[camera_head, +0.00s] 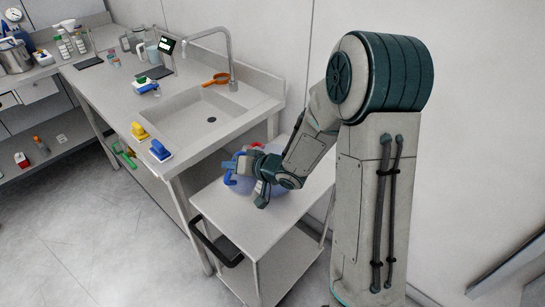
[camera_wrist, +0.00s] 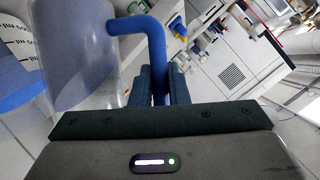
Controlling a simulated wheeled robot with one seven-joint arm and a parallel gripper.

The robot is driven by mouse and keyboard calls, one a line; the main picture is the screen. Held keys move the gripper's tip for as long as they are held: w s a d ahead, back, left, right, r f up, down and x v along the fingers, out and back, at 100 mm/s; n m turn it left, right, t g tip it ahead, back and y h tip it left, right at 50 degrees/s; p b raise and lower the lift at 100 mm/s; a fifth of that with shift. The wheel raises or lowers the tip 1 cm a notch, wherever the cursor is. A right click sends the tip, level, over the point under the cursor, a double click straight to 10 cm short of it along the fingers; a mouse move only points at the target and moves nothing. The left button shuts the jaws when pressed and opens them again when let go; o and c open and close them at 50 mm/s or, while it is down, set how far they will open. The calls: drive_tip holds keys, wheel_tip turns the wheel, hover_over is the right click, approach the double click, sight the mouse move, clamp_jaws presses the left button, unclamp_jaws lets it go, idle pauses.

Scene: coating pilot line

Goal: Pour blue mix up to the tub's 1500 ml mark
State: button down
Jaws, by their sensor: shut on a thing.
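My gripper (camera_head: 262,188) is over the small cart below the sink counter. It is shut on the blue handle (camera_head: 231,180) of a clear jug. In the wrist view the handle (camera_wrist: 155,55) runs down between the two fingers (camera_wrist: 160,92), and the jug's translucent, bluish body (camera_wrist: 75,50) is at upper left. Beside it, at the far left edge, is a pale curved wall of the tub (camera_wrist: 15,50) with ml marks and a blue area below them. In the head view my arm largely hides the bluish tub (camera_head: 275,175). I cannot read the level or see a stream.
The cart top (camera_head: 235,225) is bare towards the front, with a black handle (camera_head: 216,243) at its end. A sink (camera_head: 208,118) with a tap stands behind left. Yellow (camera_head: 140,131) and blue-white (camera_head: 160,151) brushes lie on the counter edge. A wall is close on the right.

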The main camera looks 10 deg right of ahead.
sight(242, 153)
drive_tip(key=shift+w+d+r+m+y+p, duration=0.25)
drive_tip(key=shift+r+p, duration=0.2)
drive_tip(key=shift+p, duration=0.7)
drive_tip(key=shift+w+d+r+m+y+p, duration=0.15)
drive_tip(key=shift+d+r+m+p, duration=0.2)
drive_tip(key=shift+p, duration=0.75)
drive_tip(key=shift+w+d+r+m+g+y+p, duration=0.3)
drive_tip(key=shift+m+g+p, duration=0.1)
drive_tip(key=shift+p, duration=1.55)
drive_tip(key=shift+w+d, duration=0.1)
idle(0.6)
drive_tip(key=shift+w+d+m+y, duration=0.1)
drive_tip(key=shift+d+m+y, duration=0.05)
drive_tip(key=shift+m+y, duration=0.15)
drive_tip(key=shift+w+d, duration=0.15)
drive_tip(key=shift+d, duration=0.05)
drive_tip(key=shift+w+d+r+m, duration=0.15)
drive_tip(key=shift+r+m, duration=0.05)
drive_tip(key=shift+m, duration=0.2)
idle(2.0)
